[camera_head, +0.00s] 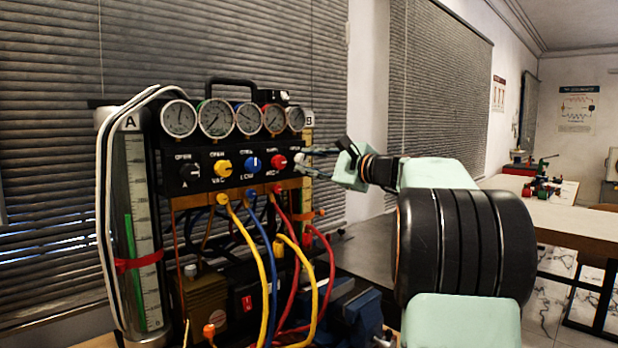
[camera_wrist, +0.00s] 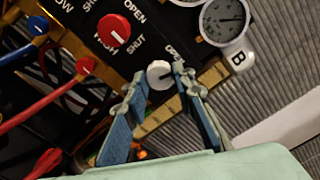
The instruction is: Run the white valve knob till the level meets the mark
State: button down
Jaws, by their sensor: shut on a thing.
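The white valve knob (camera_wrist: 158,76) is at the right end of the black panel, under the B label. My gripper (camera_wrist: 156,84) has its two fingers on either side of it, shut on it. In the head view the gripper (camera_head: 312,164) reaches in from the right, and the knob (camera_head: 299,159) shows just at its fingertips. Tube A (camera_head: 140,180) stands at the left with a green column (camera_head: 135,270) rising above its red band (camera_head: 138,262). Tube B (camera_head: 307,190) is at the right, partly behind my fingers; its level cannot be made out. A reddish band (camera_head: 306,215) crosses near it.
Black, yellow (camera_head: 223,168), blue (camera_head: 252,163) and red (camera_head: 278,161) knobs line the panel left of the white one. Several gauges (camera_head: 215,118) sit above. Coloured hoses (camera_head: 262,260) hang below. A table (camera_head: 550,215) stands far right.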

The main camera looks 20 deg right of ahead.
jog(key=shift+n+b, duration=1.6)
jog(key=shift+n, duration=0.3)
jog(key=c, duration=1.6)
grip_release()
jog(key=v, duration=1.2)
jog(key=shift+r, duration=0.1)
